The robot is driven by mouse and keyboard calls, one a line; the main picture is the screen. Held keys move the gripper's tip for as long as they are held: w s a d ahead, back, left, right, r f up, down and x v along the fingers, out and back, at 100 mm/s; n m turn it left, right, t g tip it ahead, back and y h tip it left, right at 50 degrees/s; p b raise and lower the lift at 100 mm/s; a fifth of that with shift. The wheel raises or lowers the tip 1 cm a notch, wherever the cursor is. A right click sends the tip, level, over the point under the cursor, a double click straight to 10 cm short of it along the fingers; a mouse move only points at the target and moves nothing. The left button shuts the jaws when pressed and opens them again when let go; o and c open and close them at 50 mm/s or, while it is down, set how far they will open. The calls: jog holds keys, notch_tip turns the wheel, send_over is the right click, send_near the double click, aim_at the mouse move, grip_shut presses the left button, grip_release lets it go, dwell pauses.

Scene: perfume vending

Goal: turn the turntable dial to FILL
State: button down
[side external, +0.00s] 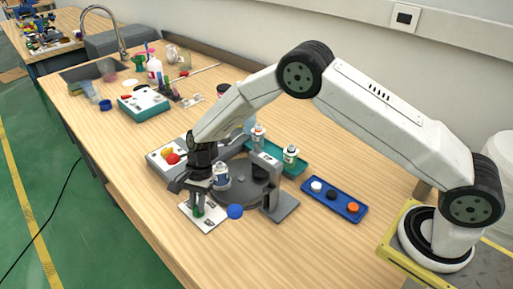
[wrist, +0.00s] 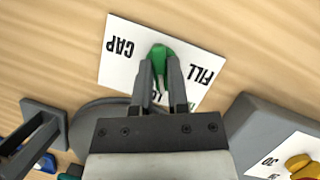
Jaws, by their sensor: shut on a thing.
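The green dial (wrist: 160,52) sits on a white label plate (wrist: 122,62) in the wrist view. The plate reads CAP on the left, FILL on the right, and a third label partly hidden between my fingers. My gripper (wrist: 161,72) reaches over the plate with its two fingers shut on the green dial. Which label the dial points to is not clear. In the side view the plate (side external: 211,224) lies at the table's front edge, with the green dial (side external: 198,211) under my gripper. The dark grey turntable (side external: 247,194) is behind it, bearing a bottle (side external: 221,178).
A blue ball-like knob (side external: 235,211) is right of the plate. A grey box with red and yellow buttons (side external: 157,161) is to the left. A blue tray (side external: 323,203) with caps and a teal tray (side external: 299,167) with a bottle lie right. Table front left is bare.

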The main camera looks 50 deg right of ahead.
jog(key=n+g+h, duration=0.1)
jog(key=n, duration=0.5)
jog(key=shift+w+a+g+h, duration=0.1)
jog(key=shift+g+h, duration=0.3)
jog(key=n+h, duration=0.1)
jog(key=n, duration=0.2)
jog(key=n+h, duration=0.1)
jog(key=n, duration=0.2)
jog(key=shift+a+n+g, duration=0.1)
jog(key=shift+n+g, duration=0.2)
jog(key=shift+g, duration=0.1)
jog(key=c, duration=0.6)
grip_release()
jog(key=v, duration=0.7)
jog(key=shift+w+r, duration=0.15)
jog(key=shift+r, duration=0.25)
